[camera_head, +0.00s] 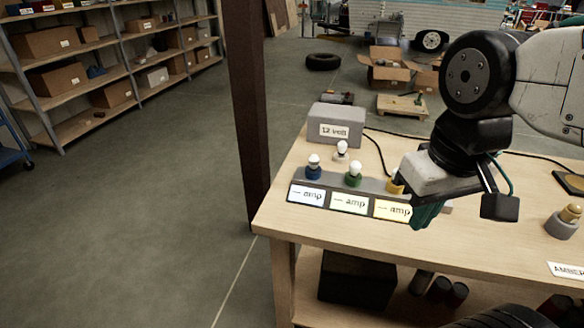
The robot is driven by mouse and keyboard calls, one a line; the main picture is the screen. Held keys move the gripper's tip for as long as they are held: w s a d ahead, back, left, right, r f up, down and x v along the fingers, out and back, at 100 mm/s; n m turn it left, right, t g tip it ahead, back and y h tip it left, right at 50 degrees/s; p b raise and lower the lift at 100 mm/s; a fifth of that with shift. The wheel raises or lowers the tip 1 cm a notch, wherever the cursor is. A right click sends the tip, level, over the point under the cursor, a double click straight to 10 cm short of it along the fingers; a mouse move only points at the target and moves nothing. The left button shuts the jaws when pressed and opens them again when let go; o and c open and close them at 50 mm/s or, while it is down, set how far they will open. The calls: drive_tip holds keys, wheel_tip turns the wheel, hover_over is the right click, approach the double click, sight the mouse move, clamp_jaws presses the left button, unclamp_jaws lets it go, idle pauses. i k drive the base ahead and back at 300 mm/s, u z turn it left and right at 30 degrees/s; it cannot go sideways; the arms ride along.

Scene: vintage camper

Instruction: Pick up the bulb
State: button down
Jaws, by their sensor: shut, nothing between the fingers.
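Two white bulbs stand upright on a grey strip on the workbench, one in a blue base (314,167) and one in a green base (353,175). A yellow base (395,184) at the strip's right is partly hidden behind my gripper, and its top is hidden. Another white bulb (342,149) stands behind the strip, near the "12 volt" box. An amber-topped piece (570,213) sits in a grey round holder at the right edge. I cannot tell which bulb the task means. My gripper (424,216) points down just right of the yellow base, shut and empty.
The wooden workbench (480,239) has free room between the strip and the grey holder. A grey "12 volt" box (336,125) with a black cable stands at its back left. Labels "— amp" front the strip. A brown post (247,100) rises beyond the bench's left end.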

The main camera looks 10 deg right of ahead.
sight(314, 159)
drive_tip(key=z, duration=2.15)
drive_tip(key=k, duration=0.9)
drive_tip(key=u, duration=1.2)
drive_tip(key=i, duration=0.5)
